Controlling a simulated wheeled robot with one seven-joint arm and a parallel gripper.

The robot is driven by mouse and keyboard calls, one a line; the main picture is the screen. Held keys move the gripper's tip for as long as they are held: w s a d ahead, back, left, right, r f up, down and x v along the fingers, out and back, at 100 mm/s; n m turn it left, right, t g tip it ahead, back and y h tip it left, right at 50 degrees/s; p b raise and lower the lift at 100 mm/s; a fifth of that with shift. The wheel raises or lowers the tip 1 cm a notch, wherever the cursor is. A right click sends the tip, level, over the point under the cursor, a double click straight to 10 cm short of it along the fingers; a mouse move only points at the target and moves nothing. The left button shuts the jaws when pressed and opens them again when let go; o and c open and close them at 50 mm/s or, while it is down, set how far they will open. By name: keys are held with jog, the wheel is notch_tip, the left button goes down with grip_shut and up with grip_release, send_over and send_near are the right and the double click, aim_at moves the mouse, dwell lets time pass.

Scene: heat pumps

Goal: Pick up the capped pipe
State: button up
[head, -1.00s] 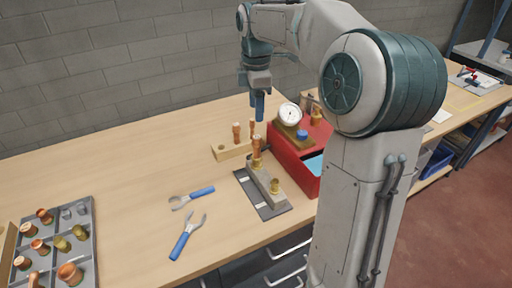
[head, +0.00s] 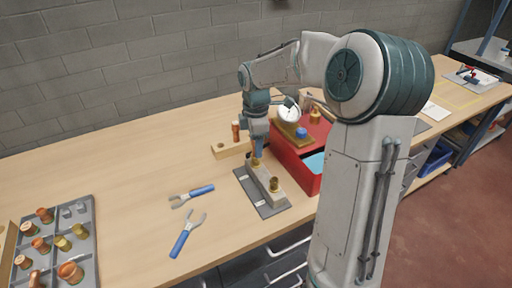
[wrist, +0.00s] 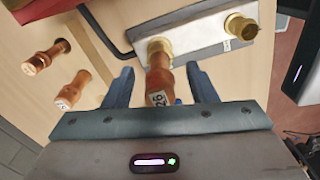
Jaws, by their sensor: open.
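A copper pipe (wrist: 158,80) with a small white number label stands in a brass fitting on the grey metal block (wrist: 195,30), and I take it for the capped pipe. In the head view, the pipe (head: 254,159) is mostly hidden by my gripper (head: 258,150). In the wrist view, my gripper (wrist: 160,88) is open, with one blue finger on each side of the pipe. Gaps show between the fingers and the pipe. A second brass fitting (wrist: 241,27) on the block is empty.
A wooden rack (head: 230,150) with copper pipes stands just behind the block. A red case (head: 289,164) with a gauge (head: 289,112) is close on the right. Pliers (head: 187,235) and a fittings tray (head: 88,235) lie to the left. The table between is clear.

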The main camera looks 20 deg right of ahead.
jog(key=c, duration=1.1)
jog(key=shift+r, duration=0.55)
jog(key=r, duration=0.3)
jog(key=shift+s+d+r, duration=0.15)
jog(key=shift+d+r, duration=0.05)
jog(key=shift+d, duration=0.15)
jog(key=s+d+r, duration=0.2)
jog(key=d, duration=0.1)
jog(key=s+d+r+b, duration=0.1)
jog(key=s+d+r, duration=0.1)
jog(key=d, duration=0.1)
jog(key=s+d+r, duration=0.2)
jog(key=d, duration=0.1)
jog(key=shift+s+r, duration=0.1)
jog(key=shift+r, duration=0.15)
